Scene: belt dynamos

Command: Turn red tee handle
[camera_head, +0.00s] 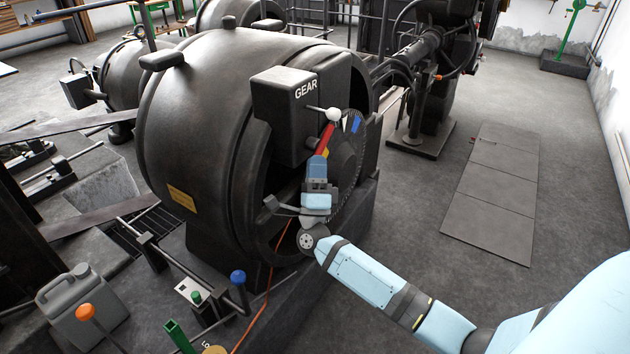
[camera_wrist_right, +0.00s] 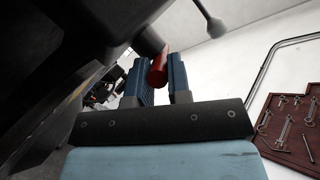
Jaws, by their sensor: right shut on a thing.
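The red tee handle (camera_head: 326,137) is at the front of the large black machine, just below the GEAR box (camera_head: 292,105). In the right wrist view its red end (camera_wrist_right: 158,70) sits between the two blue fingers. My right gripper (camera_head: 318,162) is shut on the red handle, coming up from below. The fingers also show in the right wrist view (camera_wrist_right: 160,82). The part of the handle between the fingers and its mount are partly hidden. My left gripper is in neither view.
A lever with a pale ball knob (camera_head: 333,114) sticks out of the GEAR box close above the handle. A toothed wheel (camera_head: 350,160) stands right beside my gripper. Levers with blue (camera_head: 238,277) and orange (camera_head: 85,312) knobs stand lower left. Floor at right is open.

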